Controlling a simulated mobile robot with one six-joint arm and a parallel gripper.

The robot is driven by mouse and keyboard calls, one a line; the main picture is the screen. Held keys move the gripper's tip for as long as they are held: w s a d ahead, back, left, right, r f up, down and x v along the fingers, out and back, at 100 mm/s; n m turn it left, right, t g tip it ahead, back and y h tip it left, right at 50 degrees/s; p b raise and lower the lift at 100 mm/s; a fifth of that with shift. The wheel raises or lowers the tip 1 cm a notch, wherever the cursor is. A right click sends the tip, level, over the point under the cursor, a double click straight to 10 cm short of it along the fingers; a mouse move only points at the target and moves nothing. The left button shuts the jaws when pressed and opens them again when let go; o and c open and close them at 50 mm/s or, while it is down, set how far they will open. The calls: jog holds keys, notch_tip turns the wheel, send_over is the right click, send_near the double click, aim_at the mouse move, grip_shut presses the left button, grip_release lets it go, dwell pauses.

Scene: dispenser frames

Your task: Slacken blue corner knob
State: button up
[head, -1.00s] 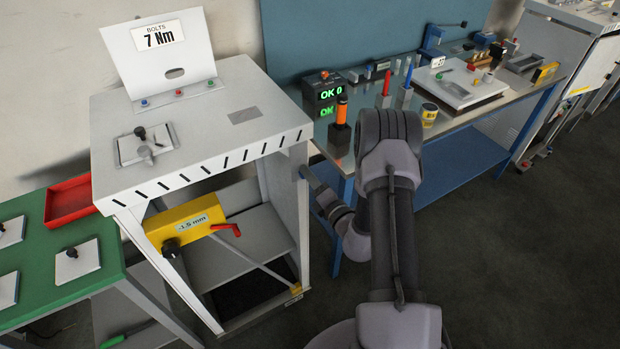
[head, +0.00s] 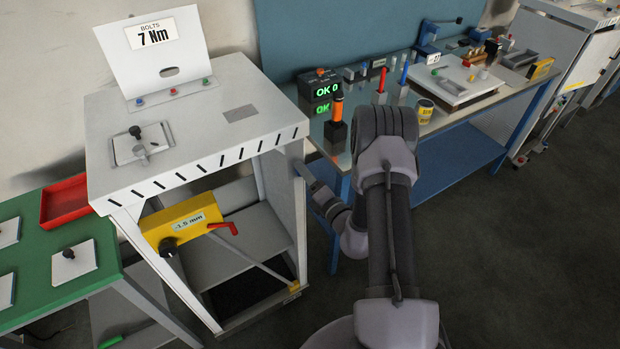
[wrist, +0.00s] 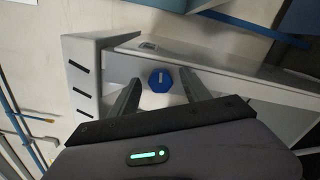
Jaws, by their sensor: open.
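The blue corner knob (wrist: 160,80) shows in the wrist view as a blue many-sided knob with a pale bar on its face. It sits on a pale panel of the dispenser frame. My gripper (wrist: 161,88) is open, with one dark finger on each side of the knob in the picture. I cannot tell how much depth is left between the fingertips and the knob. In the head view the knob does not show, and my gripper is hidden behind my arm and the cabinet's right side.
The grey cabinet (head: 200,125) holds a yellow block (head: 180,222) marked -1.5 mm with a red handle (head: 222,228). A workbench (head: 470,112) with tools stands at the back right. A green table (head: 90,282) with a red tray (head: 65,200) is at left. The floor at right is clear.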

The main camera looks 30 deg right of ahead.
jog(key=s, duration=1.7)
jog(key=shift+s+d, duration=0.2)
jog(key=shift+d, duration=0.1)
